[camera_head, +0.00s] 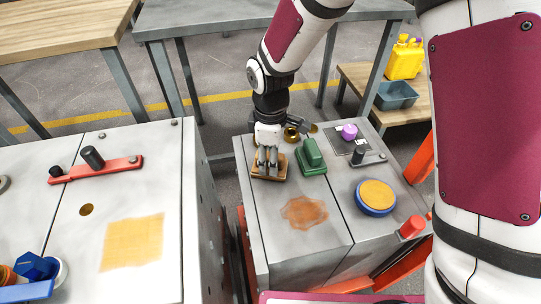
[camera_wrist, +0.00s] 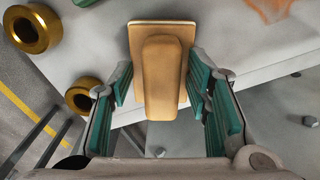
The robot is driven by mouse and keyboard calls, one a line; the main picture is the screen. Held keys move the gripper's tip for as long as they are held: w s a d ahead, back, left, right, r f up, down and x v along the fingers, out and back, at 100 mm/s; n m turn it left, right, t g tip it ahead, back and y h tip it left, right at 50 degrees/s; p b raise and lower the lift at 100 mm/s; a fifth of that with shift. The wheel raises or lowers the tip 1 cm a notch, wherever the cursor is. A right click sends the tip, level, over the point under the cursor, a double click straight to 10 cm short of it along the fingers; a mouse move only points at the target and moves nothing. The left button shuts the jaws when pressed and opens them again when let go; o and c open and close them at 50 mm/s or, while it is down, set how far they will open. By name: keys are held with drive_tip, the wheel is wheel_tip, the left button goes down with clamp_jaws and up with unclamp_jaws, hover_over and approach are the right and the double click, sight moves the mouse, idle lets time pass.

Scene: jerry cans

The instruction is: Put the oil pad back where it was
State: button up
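A tan-brown pad (camera_head: 270,173) with a raised block handle sits near the back left of the grey cabinet top. It looks like the oil pad, though I see no label. My gripper (camera_head: 266,157) is right above it, fingers pointing down. In the wrist view, the pad (camera_wrist: 163,75) stands between the teal-lined fingers of my gripper (camera_wrist: 162,88), with visible gaps on both sides of its handle. The gripper is open. A green pad (camera_head: 311,157) with a similar handle stands just to the right. A brown-orange stain (camera_head: 304,211) lies in front of them.
Brass rings (camera_wrist: 32,27) lie beside the pad. A round yellow-and-blue pad (camera_head: 376,197), a purple knob (camera_head: 349,131) and a red cylinder (camera_head: 411,226) are at the right. The left cabinet carries a yellow stain (camera_head: 132,240) and a red bar (camera_head: 96,169). A gap separates the cabinets.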

drive_tip(key=shift+r, duration=0.1)
wheel_tip(320, 180, up, 12)
drive_tip(key=p, duration=0.3)
drive_tip(key=shift+p, duration=0.3)
